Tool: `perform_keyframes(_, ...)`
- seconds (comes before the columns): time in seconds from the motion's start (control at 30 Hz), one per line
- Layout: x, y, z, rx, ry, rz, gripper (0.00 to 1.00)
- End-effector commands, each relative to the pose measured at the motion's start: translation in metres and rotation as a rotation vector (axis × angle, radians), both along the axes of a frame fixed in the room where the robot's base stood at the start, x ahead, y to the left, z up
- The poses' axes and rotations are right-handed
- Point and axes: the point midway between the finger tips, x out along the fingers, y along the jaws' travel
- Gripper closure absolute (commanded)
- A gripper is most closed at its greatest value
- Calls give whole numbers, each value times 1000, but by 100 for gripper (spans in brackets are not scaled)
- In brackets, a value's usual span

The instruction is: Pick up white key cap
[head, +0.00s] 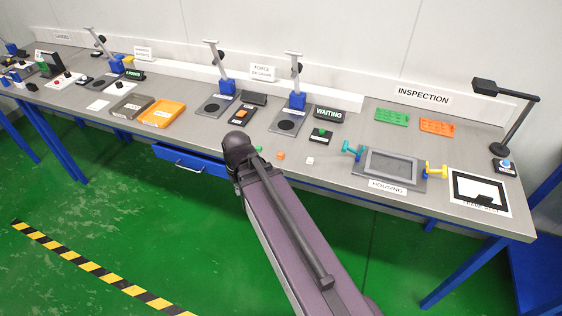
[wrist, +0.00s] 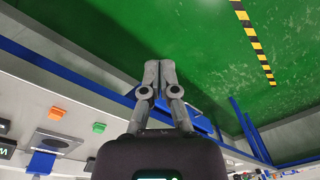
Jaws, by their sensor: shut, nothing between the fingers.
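The white key cap (head: 310,160) sits near the front edge of the workbench, right of an orange key cap (head: 281,155) and a green one (head: 259,149). In the wrist view the white cap (wrist: 3,126) is cut by the left picture edge, with the orange cap (wrist: 56,113) and green cap (wrist: 99,128) beside it. My gripper (wrist: 160,64) is shut and empty, its fingertips together over the green floor and apart from the caps. I cannot make out the gripper in the head view, where my arm fills the lower middle.
Behind the caps stand a WAITING sign (head: 328,114) and a press stand (head: 296,98). To the right is the grey housing (head: 419,185) with teal and yellow clamps. A blue drawer (head: 190,160) hangs under the bench. The bench strip around the white cap is clear.

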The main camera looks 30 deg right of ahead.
Motion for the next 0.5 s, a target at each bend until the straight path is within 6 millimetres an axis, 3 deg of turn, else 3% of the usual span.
perform_keyframes(0.2,-19,15,0,-45,26,24,100)
perform_keyframes(0.5,-20,17,0,-50,30,26,100)
